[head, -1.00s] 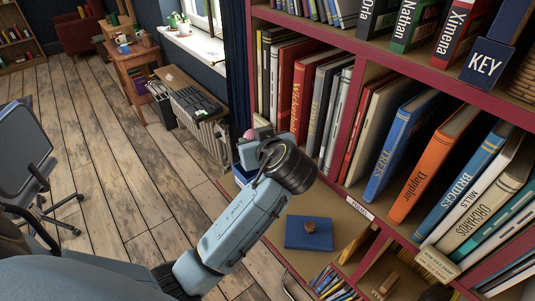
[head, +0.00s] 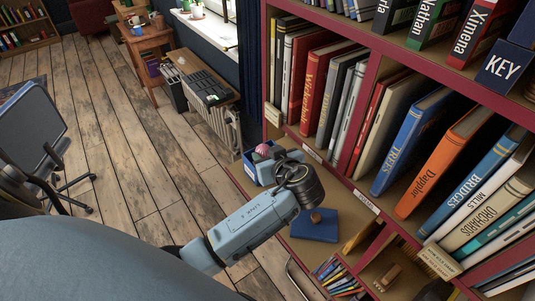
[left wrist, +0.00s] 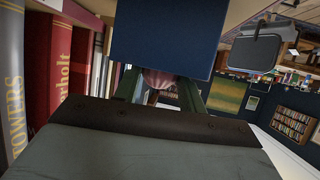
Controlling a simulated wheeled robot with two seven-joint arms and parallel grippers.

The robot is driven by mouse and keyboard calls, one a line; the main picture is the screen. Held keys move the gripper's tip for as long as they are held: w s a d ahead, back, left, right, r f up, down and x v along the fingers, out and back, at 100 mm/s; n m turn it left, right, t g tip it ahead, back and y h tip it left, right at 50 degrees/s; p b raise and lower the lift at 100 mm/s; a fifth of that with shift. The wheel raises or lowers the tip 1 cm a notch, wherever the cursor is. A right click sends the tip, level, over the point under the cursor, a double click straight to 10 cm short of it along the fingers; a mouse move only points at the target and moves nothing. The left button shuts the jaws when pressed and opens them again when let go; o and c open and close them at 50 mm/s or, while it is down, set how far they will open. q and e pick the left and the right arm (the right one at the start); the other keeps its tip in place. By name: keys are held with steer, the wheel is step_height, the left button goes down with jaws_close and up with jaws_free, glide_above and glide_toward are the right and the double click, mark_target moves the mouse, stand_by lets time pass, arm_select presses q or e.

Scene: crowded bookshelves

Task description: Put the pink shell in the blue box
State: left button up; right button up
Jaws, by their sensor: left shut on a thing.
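The pink shell (head: 263,149) is between the fingers of my left gripper (head: 266,157), which is shut on it. In the left wrist view part of the shell (left wrist: 157,78) shows between the two fingers, under a large dark blue panel that looks like the box's side (left wrist: 162,38). The blue box (head: 249,167) stands on the ledge left of the bookshelf. My gripper is at the box's upper part and hides much of it. I cannot tell whether the shell is below the rim. My right gripper is not in view.
Upright books (head: 318,90) and a shelf divider stand close on the right. A radiator (head: 215,121) and open floor (head: 130,165) lie to the left.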

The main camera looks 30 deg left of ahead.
arm_select(q)
steer(key=shift+s+f+b, duration=0.15)
steer(key=shift+f+b, duration=0.45)
steer(key=o, duration=0.7)
steer(key=shift+f, duration=0.15)
steer(key=shift+r+p, duration=0.55)
steer(key=shift+p, duration=0.05)
steer(key=v, duration=0.4)
steer(key=b+v, duration=0.1)
steer(key=v, duration=0.7)
steer(key=shift+r, duration=0.3)
